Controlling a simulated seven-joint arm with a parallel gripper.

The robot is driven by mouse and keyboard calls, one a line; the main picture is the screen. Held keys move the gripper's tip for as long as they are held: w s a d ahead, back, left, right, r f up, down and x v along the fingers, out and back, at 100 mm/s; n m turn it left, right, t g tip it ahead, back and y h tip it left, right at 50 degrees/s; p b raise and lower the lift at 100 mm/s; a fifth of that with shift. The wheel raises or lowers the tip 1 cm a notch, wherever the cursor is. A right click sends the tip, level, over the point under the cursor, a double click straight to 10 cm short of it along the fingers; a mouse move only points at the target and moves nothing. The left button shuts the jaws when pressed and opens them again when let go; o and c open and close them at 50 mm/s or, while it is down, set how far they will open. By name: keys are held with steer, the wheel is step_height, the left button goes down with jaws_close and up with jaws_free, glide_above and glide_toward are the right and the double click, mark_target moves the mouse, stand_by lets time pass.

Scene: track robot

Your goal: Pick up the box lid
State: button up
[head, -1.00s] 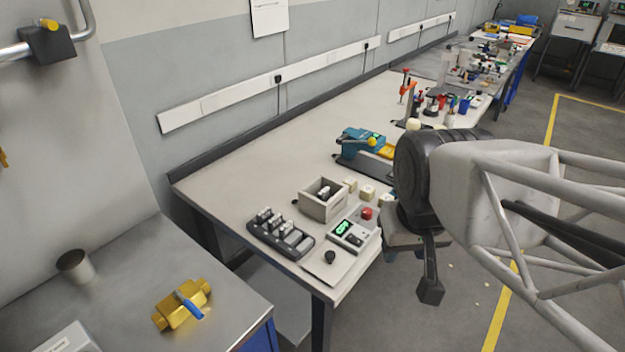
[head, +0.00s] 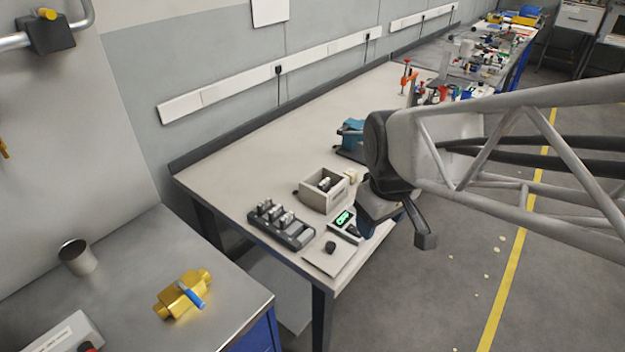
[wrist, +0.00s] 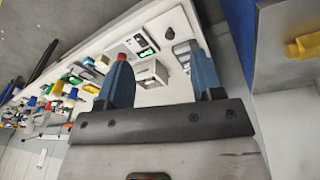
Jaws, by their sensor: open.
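The box lid (head: 335,258) appears to be a flat pale plate with a black knob, lying at the near corner of the long bench. Its black knob (wrist: 169,33) also shows in the wrist view, beyond and between the fingers. The small open box (head: 322,194) stands farther back on the bench with small items inside; it shows between the fingers in the wrist view (wrist: 151,74). My gripper (wrist: 163,78) has two blue fingers spread wide with nothing held. In the head view it is at the bench's right edge, right of the lid and apart from it.
A dark rack (head: 281,225) with several blocks stands left of the lid. A device with a green display (head: 343,218) is just behind the lid, partly hidden by my gripper. A blue tool (head: 350,138) stands farther back. The bench's left rear is clear.

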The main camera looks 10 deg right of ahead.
steer(key=w+a+f+n+g, duration=0.1)
steer(key=w+a+f+n, duration=0.2)
steer(key=w+f+n, duration=0.45)
steer(key=n, duration=0.6)
glide_above(331, 244)
steer(key=shift+m+g, duration=0.25)
steer(key=shift+g, duration=0.15)
step_height(331, 244, down, 8)
steer(key=shift+w+a+f, duration=0.1)
steer(key=shift+f, duration=1.25)
steer(key=shift+f, duration=2.55)
steer(key=shift+c, duration=0.2)
steer(key=c, duration=1)
